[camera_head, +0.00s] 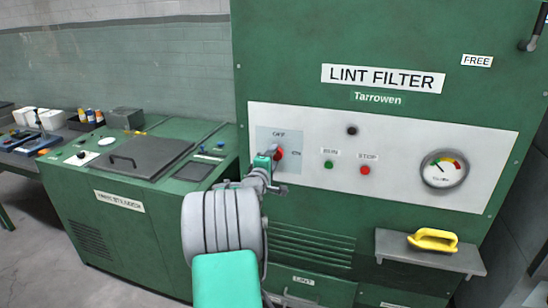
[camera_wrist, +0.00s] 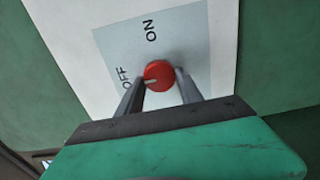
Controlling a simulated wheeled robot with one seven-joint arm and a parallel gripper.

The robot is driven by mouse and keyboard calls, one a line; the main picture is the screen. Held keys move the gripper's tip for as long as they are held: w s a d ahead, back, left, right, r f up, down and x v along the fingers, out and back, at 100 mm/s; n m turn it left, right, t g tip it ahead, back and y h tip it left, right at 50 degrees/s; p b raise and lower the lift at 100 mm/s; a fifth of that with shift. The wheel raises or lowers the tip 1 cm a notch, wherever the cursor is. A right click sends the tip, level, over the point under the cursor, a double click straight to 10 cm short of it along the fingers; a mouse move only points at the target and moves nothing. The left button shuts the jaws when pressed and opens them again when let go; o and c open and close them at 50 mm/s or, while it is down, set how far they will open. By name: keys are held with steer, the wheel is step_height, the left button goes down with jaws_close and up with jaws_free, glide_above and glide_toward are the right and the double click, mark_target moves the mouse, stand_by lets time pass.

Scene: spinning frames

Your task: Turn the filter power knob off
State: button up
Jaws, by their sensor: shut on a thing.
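The red filter power knob (camera_head: 279,153) sits on a pale blue plate (camera_head: 293,165) at the left of the lint filter's white panel. OFF is printed above it and ON to its right. In the wrist view, the knob (camera_wrist: 160,72) shows a white mark pointing left, toward the OFF label (camera_wrist: 125,78); the ON label (camera_wrist: 151,30) is above. My gripper (camera_head: 274,156) is at the knob and partly hides it in the head view. In the wrist view, the two fingers of my gripper (camera_wrist: 159,84) lie on either side of the knob, shut on it.
Green RUN (camera_head: 328,164) and red STOP (camera_head: 365,170) buttons and a round gauge (camera_head: 444,169) are to the right. A green machine (camera_head: 140,225) stands at left.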

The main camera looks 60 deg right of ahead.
steer(key=shift+w+a+f, duration=0.1)
steer(key=shift+f, duration=0.15)
steer(key=o, duration=1.2)
steer(key=shift+w+a+r, duration=0.1)
steer(key=shift+o, duration=0.6)
steer(key=shift+r, duration=0.1)
steer(key=s+a+b, duration=0.1)
steer(key=a, duration=0.6)
steer(key=shift+s+a, duration=0.25)
steer(key=shift+a, duration=0.05)
